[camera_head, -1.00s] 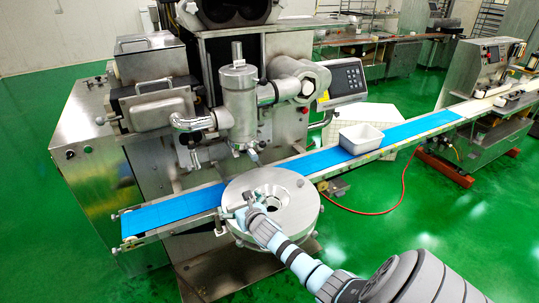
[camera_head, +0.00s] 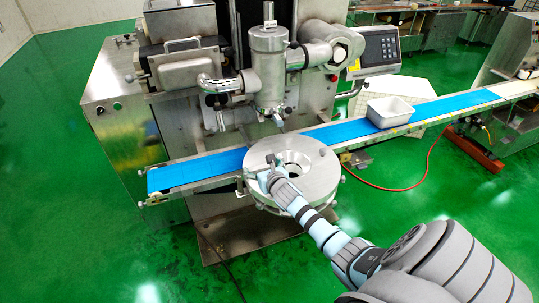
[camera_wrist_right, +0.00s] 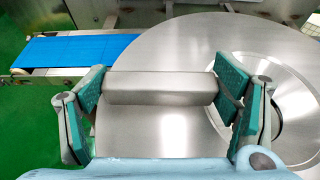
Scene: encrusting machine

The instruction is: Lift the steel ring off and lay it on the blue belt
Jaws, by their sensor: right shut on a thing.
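The steel ring (camera_head: 318,172) is a broad, flat round disc with a central opening, in front of the blue belt (camera_head: 205,172) in the head view. In the right wrist view the ring (camera_wrist_right: 160,135) fills the middle, with a short steel bar (camera_wrist_right: 160,88) lying across its top like a handle. My right gripper (camera_head: 268,173) is at the ring's left side, shut on this bar, with a green finger pad at each end of it. I see no clear gap under the ring. My left gripper is not in view.
A white tub (camera_head: 390,112) stands on the belt to the right of the ring. The steel machine (camera_head: 215,100) rises behind, with its nozzle cylinder (camera_head: 268,65) near the ring. The belt's left stretch is bare.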

